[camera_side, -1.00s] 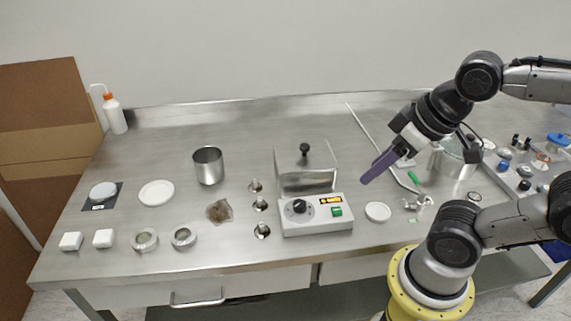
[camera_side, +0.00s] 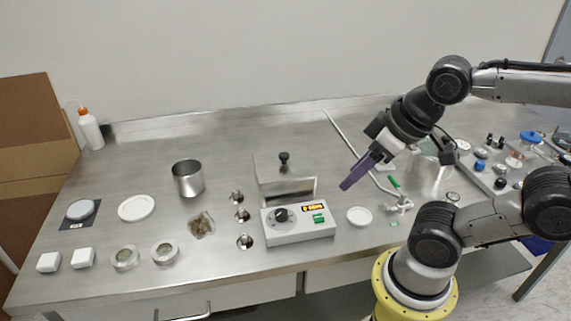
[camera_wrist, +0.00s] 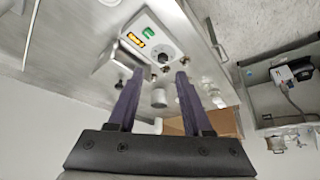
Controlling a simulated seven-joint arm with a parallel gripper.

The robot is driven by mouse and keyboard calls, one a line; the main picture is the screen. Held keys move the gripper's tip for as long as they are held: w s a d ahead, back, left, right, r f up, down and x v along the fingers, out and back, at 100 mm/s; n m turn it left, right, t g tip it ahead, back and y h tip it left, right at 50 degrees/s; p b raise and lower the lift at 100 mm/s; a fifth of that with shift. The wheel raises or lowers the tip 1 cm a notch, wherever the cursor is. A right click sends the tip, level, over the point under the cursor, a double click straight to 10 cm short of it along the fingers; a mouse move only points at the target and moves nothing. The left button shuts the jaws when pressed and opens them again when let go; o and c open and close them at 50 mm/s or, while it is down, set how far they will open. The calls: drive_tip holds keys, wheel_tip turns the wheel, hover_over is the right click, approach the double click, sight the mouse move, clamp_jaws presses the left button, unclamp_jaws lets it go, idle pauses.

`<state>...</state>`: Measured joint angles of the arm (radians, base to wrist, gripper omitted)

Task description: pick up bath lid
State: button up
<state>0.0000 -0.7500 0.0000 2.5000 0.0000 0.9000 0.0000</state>
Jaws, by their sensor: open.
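The bath lid (camera_side: 270,172) is a metal cover with a black knob (camera_side: 284,158) on top. It sits on the water bath behind the white control box (camera_side: 298,226) in the side view. My gripper (camera_side: 346,186) has purple fingers, pointing down and to the left. It is in the air to the right of the bath, apart from the lid. In the wrist view my gripper (camera_wrist: 158,88) is open and empty, with its two fingers apart. The control box (camera_wrist: 150,45) shows beyond the fingertips. The bath is at upper left there, partly behind a finger.
A steel beaker (camera_side: 188,179) stands left of the bath. Metal pieces (camera_side: 241,215) sit between beaker and control box. A white dish (camera_side: 360,217) lies right of the box. A long thin rod (camera_side: 345,140) and a stand clamp are near my gripper.

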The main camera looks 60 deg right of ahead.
drive_tip(key=shift+o, duration=1.4)
drive_tip(key=w+d+r+m+g, duration=0.1)
drive_tip(key=w+d+r+m, duration=0.1)
drive_tip(key=w+r+m, duration=0.65)
drive_tip(key=m+g+h, duration=0.2)
drive_tip(key=m+g, duration=0.3)
drive_tip(key=m, duration=0.5)
hover_over(284, 154)
drive_tip(key=shift+n, duration=0.25)
drive_tip(key=f, duration=0.9)
drive_tip(key=a+f, duration=0.1)
drive_tip(key=f, duration=0.3)
drive_tip(key=shift+s+f, duration=0.1)
drive_tip(key=shift+f, duration=0.15)
drive_tip(key=shift+d+f, duration=0.2)
drive_tip(key=shift+f, duration=1.2)
drive_tip(key=shift+d+f, duration=0.2)
drive_tip(key=shift+f, duration=1.15)
